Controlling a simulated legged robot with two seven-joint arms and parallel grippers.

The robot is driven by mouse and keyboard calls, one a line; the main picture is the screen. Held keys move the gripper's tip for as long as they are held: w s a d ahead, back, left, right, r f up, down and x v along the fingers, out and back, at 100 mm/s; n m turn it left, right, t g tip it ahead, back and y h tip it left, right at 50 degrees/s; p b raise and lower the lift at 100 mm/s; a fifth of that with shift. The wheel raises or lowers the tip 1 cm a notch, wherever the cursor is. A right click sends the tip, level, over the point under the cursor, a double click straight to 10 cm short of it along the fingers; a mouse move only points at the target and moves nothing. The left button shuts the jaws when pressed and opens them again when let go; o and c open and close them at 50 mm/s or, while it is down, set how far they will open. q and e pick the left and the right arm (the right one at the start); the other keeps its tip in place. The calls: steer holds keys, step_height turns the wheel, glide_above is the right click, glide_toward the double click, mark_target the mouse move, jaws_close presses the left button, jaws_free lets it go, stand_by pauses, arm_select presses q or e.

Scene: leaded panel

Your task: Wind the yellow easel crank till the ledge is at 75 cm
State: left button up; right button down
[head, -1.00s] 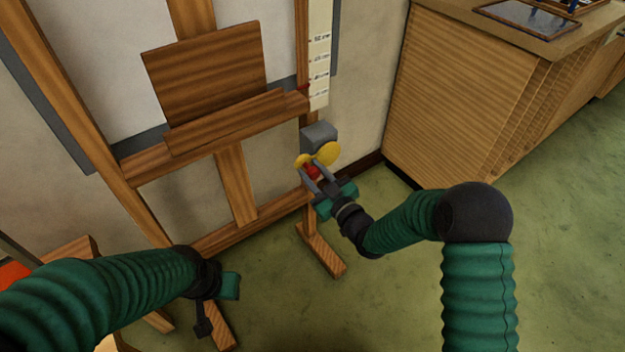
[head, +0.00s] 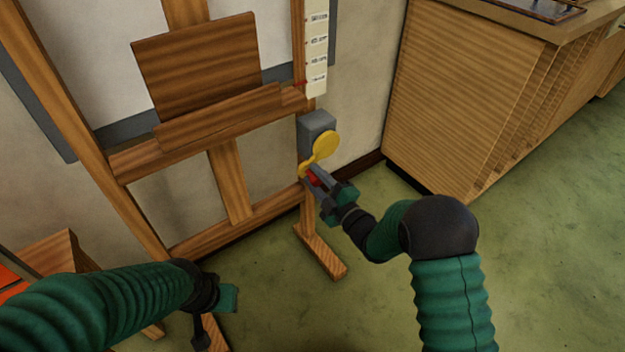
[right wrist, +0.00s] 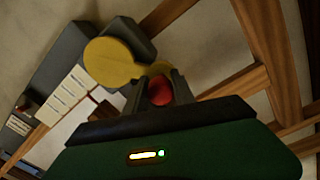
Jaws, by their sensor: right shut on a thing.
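The wooden easel stands against the wall in the head view. Its ledge (head: 220,118) carries a brown board (head: 197,68). A red pointer (head: 302,83) at the ledge's right end sits beside the lower part of a white scale (head: 316,50); its figures are too small to read. The yellow crank (head: 325,146) is on a grey box (head: 317,122) on the right post. My right gripper (head: 311,178) is shut on the crank's red knob (right wrist: 160,91), below and left of the yellow disc. My left gripper (head: 202,332) hangs low near the easel's left foot, its jaws unclear.
A wooden cabinet (head: 460,95) stands to the right, with a dark-framed panel (head: 530,8) on top. An orange thing (head: 8,285) is at the left edge. Green floor (head: 550,240) lies open at the right.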

steer(key=shift+w+d+f+n+b, duration=0.1)
steer(key=shift+d+f+n+b, duration=0.2)
steer(key=shift+f+n, duration=0.4)
steer(key=c, duration=1.1)
jaws_free()
steer(key=shift+r, duration=0.2)
